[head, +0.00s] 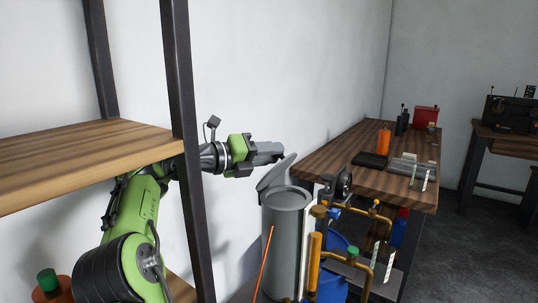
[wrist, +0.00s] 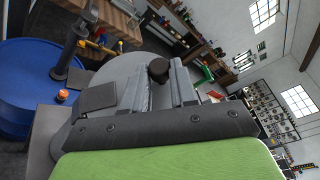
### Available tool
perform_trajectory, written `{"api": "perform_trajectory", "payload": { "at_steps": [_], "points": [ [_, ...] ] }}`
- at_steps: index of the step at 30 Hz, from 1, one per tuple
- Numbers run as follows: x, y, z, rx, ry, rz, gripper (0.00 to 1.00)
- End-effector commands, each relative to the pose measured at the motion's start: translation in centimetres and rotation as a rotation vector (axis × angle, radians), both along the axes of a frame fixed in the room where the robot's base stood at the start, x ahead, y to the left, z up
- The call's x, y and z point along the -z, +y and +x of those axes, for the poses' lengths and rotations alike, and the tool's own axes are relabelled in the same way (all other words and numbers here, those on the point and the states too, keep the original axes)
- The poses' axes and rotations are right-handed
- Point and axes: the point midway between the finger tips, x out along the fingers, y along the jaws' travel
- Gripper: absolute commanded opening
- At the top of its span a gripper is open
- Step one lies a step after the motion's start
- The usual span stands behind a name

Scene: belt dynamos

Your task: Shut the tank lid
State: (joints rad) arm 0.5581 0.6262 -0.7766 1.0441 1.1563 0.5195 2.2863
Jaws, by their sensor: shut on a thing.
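The grey cylindrical tank (head: 287,245) stands in the middle of the head view, left of the workbench. Its grey lid (head: 276,174) is raised and tilted on the tank's rim, so the tank is partly open. In the wrist view the lid is a grey disc (wrist: 118,68) with a dark round knob (wrist: 158,70). My gripper (head: 279,153) reaches in from the left at the lid's raised part. In the wrist view my gripper (wrist: 161,80) is shut on the knob, with a finger on each side. The contact is hidden in the head view.
A wooden shelf (head: 80,160) with a dark post (head: 185,130) stands close on the left, in front of my arm. Brass pipes (head: 372,225) and a blue barrel (wrist: 40,85) crowd the tank's right. A workbench (head: 350,160) with several items stands behind.

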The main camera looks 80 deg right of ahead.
Motion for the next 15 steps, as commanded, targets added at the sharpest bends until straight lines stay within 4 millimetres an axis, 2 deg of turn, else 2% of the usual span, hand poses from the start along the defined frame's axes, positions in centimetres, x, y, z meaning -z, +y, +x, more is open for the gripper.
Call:
{"api": "perform_trajectory", "payload": {
  "at_steps": [5, 6, 11, 15],
  "points": [
    [-0.02, 0.09, -0.24, 0.008, 0.002, 0.001, 0.00],
    [-0.02, 0.09, -0.26, 0.008, 0.002, 0.001, 0.28],
    [-0.03, 0.07, -0.22, 0.006, 0.001, 0.000, 0.52],
    [-0.04, 0.06, -0.16, 0.005, 0.002, -0.001, 0.52]
  ]
}}
